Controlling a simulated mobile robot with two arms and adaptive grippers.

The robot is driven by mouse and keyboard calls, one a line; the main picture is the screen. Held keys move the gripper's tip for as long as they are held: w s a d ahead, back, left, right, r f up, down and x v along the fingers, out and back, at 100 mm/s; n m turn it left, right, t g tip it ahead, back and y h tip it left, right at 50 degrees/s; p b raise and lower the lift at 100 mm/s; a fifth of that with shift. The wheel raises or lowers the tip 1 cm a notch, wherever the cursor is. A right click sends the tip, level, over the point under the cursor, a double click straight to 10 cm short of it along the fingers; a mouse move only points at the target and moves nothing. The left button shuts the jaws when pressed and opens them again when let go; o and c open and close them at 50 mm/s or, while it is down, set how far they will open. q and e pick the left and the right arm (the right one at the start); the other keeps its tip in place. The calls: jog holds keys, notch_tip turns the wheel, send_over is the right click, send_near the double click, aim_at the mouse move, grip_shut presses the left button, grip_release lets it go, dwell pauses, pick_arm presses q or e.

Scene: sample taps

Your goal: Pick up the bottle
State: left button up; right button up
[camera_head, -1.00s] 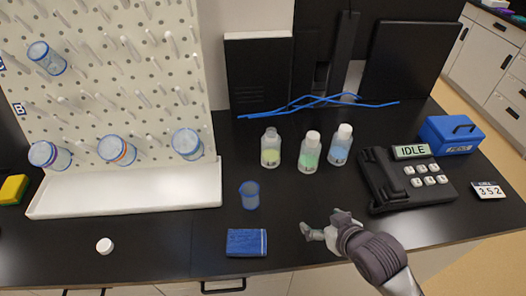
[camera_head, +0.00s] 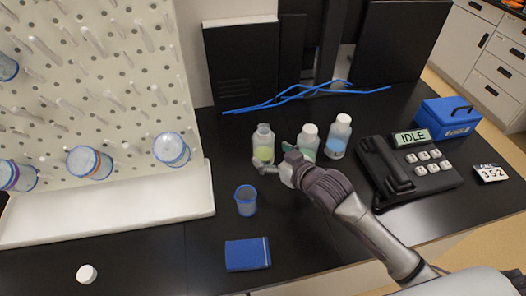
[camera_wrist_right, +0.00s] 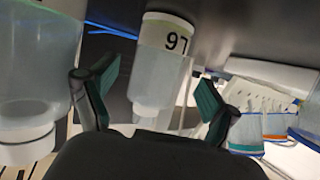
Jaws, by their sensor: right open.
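Three bottles stand upright on the black bench. The middle one is a white-capped green bottle (camera_head: 307,141), partly hidden by my right gripper. The right one is a white-capped blue bottle (camera_head: 339,138). My right gripper (camera_head: 278,161) is open, beside the uncapped bottle. In the right wrist view, which looks upside down, a bottle without a cap (camera_wrist_right: 159,68) with dark digits on its label lies between the spread fingers (camera_wrist_right: 158,90). A capped bottle (camera_wrist_right: 35,75) is close outside the left finger. My left gripper is not in view.
A small blue-rimmed cup (camera_head: 246,202) and a blue box (camera_head: 247,254) are in front. A loose white cap (camera_head: 87,273) lies front left. A pegboard (camera_head: 95,120) stands left, blue tubes (camera_head: 300,96) lie behind, and a black phone (camera_head: 410,170) is right.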

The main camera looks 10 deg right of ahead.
aim_at(270, 152)
jog(key=p+x, duration=0.1)
jog(key=x, duration=0.3)
jog(key=shift+w+r, duration=0.1)
jog(key=shift+w, duration=0.3)
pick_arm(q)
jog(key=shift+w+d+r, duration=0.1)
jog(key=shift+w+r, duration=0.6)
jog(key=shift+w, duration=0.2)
pick_arm(e)
jog(key=shift+s, duration=0.1)
jog(key=c, duration=0.5)
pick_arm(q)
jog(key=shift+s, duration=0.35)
pick_arm(e)
jog(key=c, duration=0.7)
